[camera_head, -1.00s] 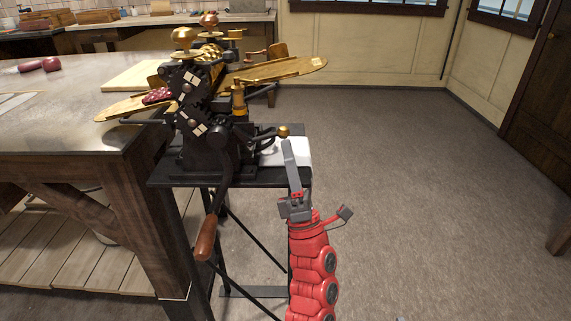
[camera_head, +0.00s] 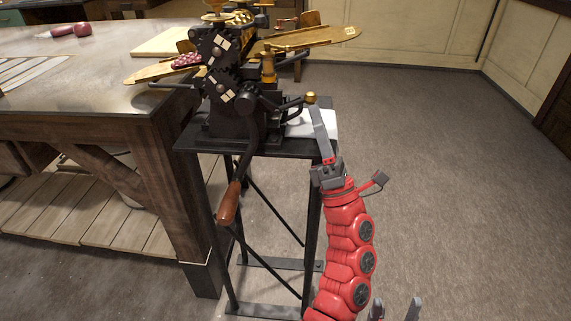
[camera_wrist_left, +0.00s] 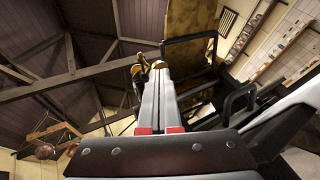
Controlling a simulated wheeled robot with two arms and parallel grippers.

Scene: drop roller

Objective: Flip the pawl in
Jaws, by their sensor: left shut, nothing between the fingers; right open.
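A black geared roller machine (camera_head: 222,100) stands on a black metal stand. A short dark lever ending in a brass ball (camera_head: 310,98) sticks out from its right side; it may be the pawl, but I cannot tell for sure. My left gripper (camera_head: 314,110) is shut and empty, pointing up, its tips just below the ball; I cannot tell whether they touch. In the left wrist view the shut fingers (camera_wrist_left: 160,72) point toward brass and dark parts, partly hidden behind them. My right gripper (camera_head: 395,309) is open and empty at the bottom edge, low beside the left arm.
A crank with a wooden handle (camera_head: 229,203) hangs at the machine's front. Wooden feed boards (camera_head: 305,40) extend to both sides. A worktable (camera_head: 90,100) stands at the left. A white block (camera_head: 325,123) lies behind my left fingers. The floor at right is clear.

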